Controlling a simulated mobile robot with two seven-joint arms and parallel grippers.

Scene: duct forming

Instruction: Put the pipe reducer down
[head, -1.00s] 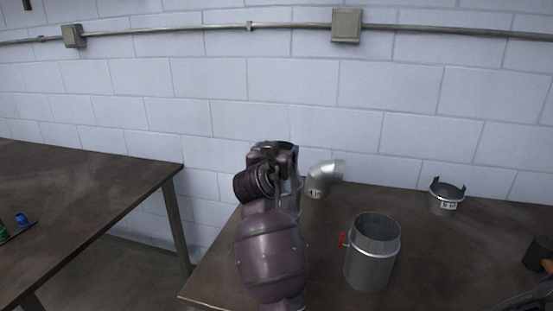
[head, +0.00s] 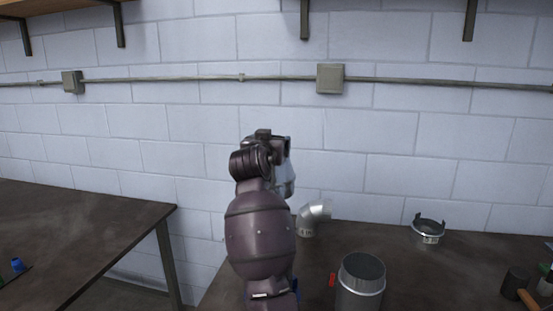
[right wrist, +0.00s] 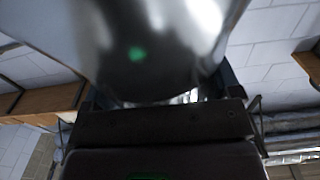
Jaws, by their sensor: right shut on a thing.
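The pipe reducer, a shiny metal piece, shows partly in the head view (head: 286,182) behind my right gripper (head: 276,150). My right gripper is shut on it and holds it up in front of the wall, above the back left of the right-hand table (head: 410,275). In the right wrist view the reducer (right wrist: 150,50) is large, close and blurred between the fingers. Its far side is hidden. My left gripper is not in view.
A metal elbow (head: 316,214) stands at the back of the table. Another table (head: 80,235) is at left, across a gap.

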